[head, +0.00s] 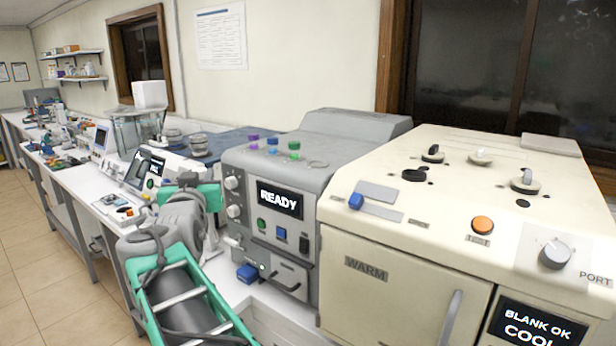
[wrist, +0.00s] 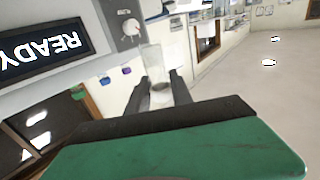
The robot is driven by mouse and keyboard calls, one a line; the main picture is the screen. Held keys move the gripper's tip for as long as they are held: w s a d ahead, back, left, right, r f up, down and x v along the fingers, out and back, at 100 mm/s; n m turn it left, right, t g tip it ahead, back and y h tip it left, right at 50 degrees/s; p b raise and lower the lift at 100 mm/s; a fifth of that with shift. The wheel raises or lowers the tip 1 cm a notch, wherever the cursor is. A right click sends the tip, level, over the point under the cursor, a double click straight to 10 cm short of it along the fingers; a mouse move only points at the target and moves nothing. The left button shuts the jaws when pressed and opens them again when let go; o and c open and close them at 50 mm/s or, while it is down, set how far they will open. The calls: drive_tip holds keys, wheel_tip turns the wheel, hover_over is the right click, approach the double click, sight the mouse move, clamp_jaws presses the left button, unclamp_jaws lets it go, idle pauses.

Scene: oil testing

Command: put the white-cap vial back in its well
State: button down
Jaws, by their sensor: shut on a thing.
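In the wrist view my gripper (wrist: 159,80) is shut on a clear glass vial (wrist: 153,60), which shows between the two dark fingers. I cannot make out a white cap on it. The vial is in front of the grey machine's panel, apart from any well that I can see. In the head view my arm reaches to the left of the grey machine (head: 345,125); the gripper and vial cannot be told clearly there. The grey machine's top carries purple (head: 253,137), blue (head: 272,140) and green (head: 294,146) caps, with a pale ring (head: 317,163) beside them.
A large cream machine (head: 400,270) stands right of the grey one, with knobs and a black round part (head: 414,174) on top. Glassware and instruments crowd the bench at left; the tiled floor (head: 50,260) is clear.

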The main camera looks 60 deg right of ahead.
drive_tip(key=s+d+r+m+g+h, duration=0.1)
drive_tip(key=s+d+r+m+g, duration=0.15)
drive_tip(key=s+r, duration=0.4)
drive_tip(key=s+d+r+m+g+h, duration=0.1)
drive_tip(key=s+d+r+m+g, duration=0.2)
drive_tip(key=s, duration=0.7)
drive_tip(key=s+d+r+m+g+h, duration=0.1)
drive_tip(key=s+d+r+g+h, duration=0.2)
drive_tip(key=s+r, duration=0.4)
drive_tip(key=shift+g+y, duration=0.55)
drive_tip(key=shift+y, duration=0.15)
drive_tip(key=w+d+f+p, duration=0.1)
drive_tip(key=d+f, duration=0.2)
drive_tip(key=d, duration=0.1)
drive_tip(key=w+d+f+p, duration=0.1)
drive_tip(key=w+d+f, duration=0.1)
drive_tip(key=d+f, duration=0.2)
drive_tip(key=w+d+f+p, duration=0.2)
drive_tip(key=d+f, duration=0.1)
drive_tip(key=d, duration=0.1)
drive_tip(key=shift+d+f, duration=0.2)
drive_tip(key=shift+f, duration=0.2)
drive_tip(key=f, duration=0.3)
drive_tip(key=shift+w+d, duration=0.15)
drive_tip(key=shift+d, duration=0.05)
drive_tip(key=shift+f, duration=0.45)
drive_tip(key=c, duration=1.1)
unclamp_jaws()
